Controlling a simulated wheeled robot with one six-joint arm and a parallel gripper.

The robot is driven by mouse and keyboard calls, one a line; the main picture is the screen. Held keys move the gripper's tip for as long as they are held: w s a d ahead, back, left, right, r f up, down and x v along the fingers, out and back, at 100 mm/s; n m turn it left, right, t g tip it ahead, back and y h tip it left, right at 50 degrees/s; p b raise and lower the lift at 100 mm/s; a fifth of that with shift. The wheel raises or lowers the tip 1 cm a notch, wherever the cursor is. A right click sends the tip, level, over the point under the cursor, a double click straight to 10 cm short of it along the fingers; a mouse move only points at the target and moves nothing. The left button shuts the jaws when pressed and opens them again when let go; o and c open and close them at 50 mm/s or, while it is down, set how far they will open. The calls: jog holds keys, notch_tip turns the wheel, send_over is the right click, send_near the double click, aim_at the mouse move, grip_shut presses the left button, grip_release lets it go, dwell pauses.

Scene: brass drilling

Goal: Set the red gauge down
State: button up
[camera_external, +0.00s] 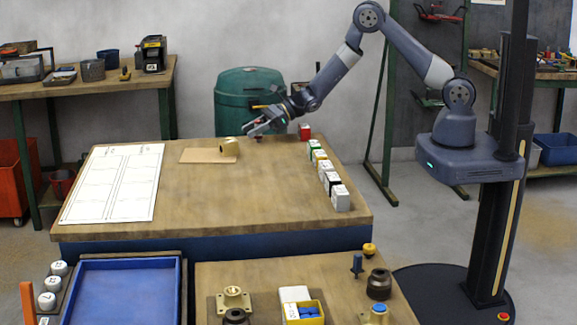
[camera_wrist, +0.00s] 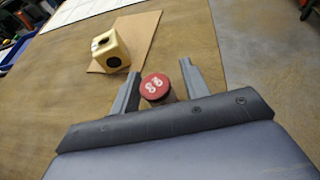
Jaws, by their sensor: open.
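The red gauge (camera_wrist: 155,86) is a short round piece with a red top and white marks. In the wrist view it stands upright on the wooden table between the two fingers of my gripper (camera_wrist: 159,70), with a gap at the right finger; contact at the left finger cannot be told. In the outside view only a little of the red gauge (camera_external: 259,138) shows under my gripper (camera_external: 257,129), near the table's far edge. My gripper is open and low over the table.
A brass block (camera_external: 229,147) with holes sits on a brown board (camera_external: 198,156) left of my gripper. A row of small boxes (camera_external: 326,172) lines the right side. A white sheet (camera_external: 112,183) lies at the left. The table's middle is clear.

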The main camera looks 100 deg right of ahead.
jog(key=shift+r, duration=0.2)
jog(key=shift+s+d, duration=0.1)
jog(key=shift+s, duration=0.2)
jog(key=b+v, duration=0.2)
jog(key=v, duration=0.9)
jog(key=shift+s+r, duration=0.2)
jog(key=p+x, duration=0.2)
jog(key=x, duration=1)
jog(key=shift+w+f, duration=0.1)
jog(key=shift+f, duration=0.25)
jog(key=shift+r, duration=0.35)
